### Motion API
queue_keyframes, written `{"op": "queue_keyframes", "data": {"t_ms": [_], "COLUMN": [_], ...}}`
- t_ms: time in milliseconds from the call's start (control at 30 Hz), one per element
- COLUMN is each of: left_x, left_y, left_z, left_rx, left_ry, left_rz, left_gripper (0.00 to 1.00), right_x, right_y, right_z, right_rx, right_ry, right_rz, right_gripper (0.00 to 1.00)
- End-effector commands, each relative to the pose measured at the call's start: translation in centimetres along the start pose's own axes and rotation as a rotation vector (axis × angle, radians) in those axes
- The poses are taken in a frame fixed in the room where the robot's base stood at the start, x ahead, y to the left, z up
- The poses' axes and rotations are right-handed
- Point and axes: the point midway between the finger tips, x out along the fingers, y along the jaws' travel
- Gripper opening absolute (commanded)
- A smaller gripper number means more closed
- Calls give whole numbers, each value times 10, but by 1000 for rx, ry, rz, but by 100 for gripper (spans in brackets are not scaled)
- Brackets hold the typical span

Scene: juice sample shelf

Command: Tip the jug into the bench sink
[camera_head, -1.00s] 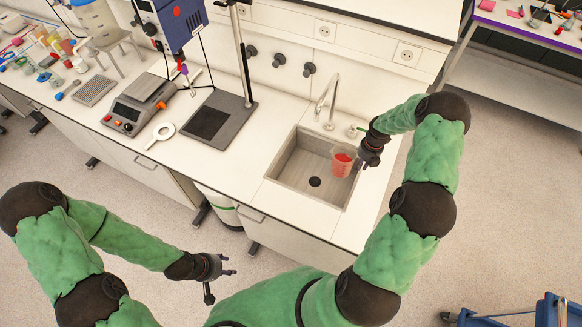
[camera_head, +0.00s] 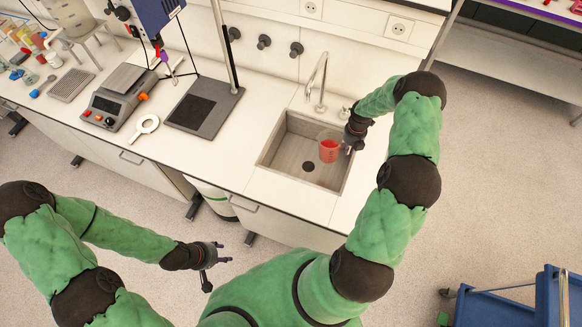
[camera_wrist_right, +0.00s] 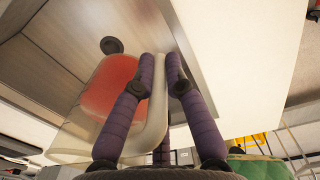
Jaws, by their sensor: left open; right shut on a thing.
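The clear jug (camera_head: 329,146) with red liquid in it is over the right part of the bench sink (camera_head: 275,146). It looks close to upright in the head view. In the right wrist view the jug (camera_wrist_right: 85,130) is on the left, its red contents showing through the wall. My right gripper (camera_head: 347,147) is shut on the jug's handle, which runs between the fingers (camera_wrist_right: 160,75) in the wrist view. My left gripper (camera_head: 218,258) is open and empty, in front of the bench over the floor.
A tap (camera_head: 318,82) stands behind the sink. The drain (camera_head: 308,166) shows in the basin floor. A blue cart (camera_head: 505,305) is at lower right.

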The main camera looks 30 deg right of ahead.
Motion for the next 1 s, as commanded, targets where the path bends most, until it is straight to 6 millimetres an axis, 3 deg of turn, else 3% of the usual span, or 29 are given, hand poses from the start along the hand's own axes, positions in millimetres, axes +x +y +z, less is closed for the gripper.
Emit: {"op": "queue_keyframes", "data": {"t_ms": [600,700,900,1000], "left_x": [93,120,157,152], "left_y": [-33,-43,-56,-54], "left_z": [-4,-5,-6,-6], "left_rx": [0,0,0,0], "left_ry": [0,0,0,-1], "left_rz": [0,0,0,0], "left_gripper": [47,47,47,47], "right_x": [31,58,91,76], "right_y": [21,26,34,41], "right_z": [-5,-8,-10,-11], "right_rx": [-5,-6,-6,-7], "right_ry": [-67,-73,-99,-111], "right_rz": [-286,-334,-431,-479], "right_gripper": [0,0,0,0]}}
